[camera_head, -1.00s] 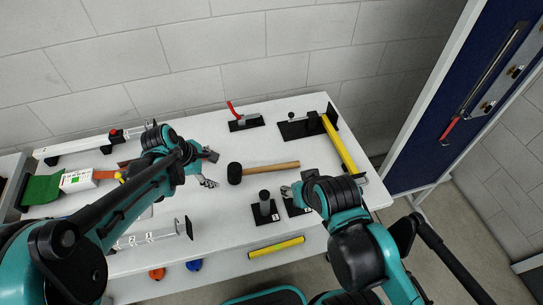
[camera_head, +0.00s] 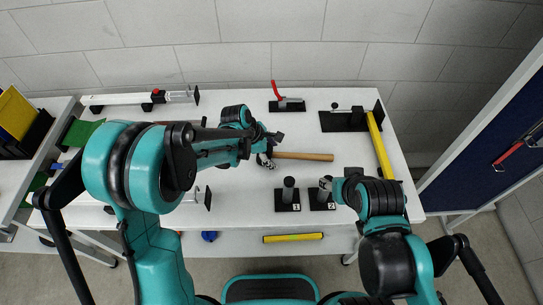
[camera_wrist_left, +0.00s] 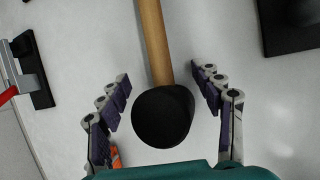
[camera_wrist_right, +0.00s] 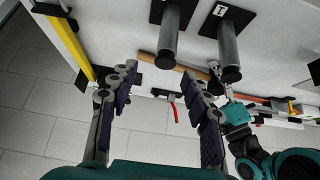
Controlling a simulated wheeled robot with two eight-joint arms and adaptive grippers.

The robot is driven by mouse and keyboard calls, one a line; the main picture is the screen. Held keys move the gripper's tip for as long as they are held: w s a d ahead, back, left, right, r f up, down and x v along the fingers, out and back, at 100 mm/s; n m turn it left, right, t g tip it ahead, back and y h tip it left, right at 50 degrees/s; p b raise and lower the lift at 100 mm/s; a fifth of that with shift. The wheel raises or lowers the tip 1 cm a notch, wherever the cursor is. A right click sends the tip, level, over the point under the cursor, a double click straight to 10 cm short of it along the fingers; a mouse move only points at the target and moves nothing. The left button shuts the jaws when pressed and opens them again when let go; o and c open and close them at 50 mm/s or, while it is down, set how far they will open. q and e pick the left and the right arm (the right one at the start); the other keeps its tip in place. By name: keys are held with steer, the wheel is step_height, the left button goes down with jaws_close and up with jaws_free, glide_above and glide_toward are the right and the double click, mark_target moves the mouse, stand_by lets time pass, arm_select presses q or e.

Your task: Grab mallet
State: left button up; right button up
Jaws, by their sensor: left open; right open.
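The mallet has a light wooden handle (camera_head: 303,156) that lies on the white table and points right in the head view. Its black head is hidden there behind my left gripper (camera_head: 267,150). In the left wrist view the round black mallet head (camera_wrist_left: 163,117) and handle (camera_wrist_left: 154,40) lie between the spread fingers of my left gripper (camera_wrist_left: 162,92). The gripper is open, with a gap on both sides of the mallet. My right gripper (camera_head: 327,188) is beside the black post marked 2 (camera_head: 322,200). In the right wrist view its fingers (camera_wrist_right: 161,80) are apart and empty.
A post marked 1 (camera_head: 288,198) stands left of post 2. A red-handled clamp (camera_head: 288,104) is behind the mallet. A black fixture (camera_head: 345,121) and yellow bar (camera_head: 379,146) are at the right. A blue panel (camera_head: 480,185) stands beyond the table.

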arm_select(q)
steer(key=shift+r, duration=0.1)
steer(key=c, duration=0.3)
jaws_close()
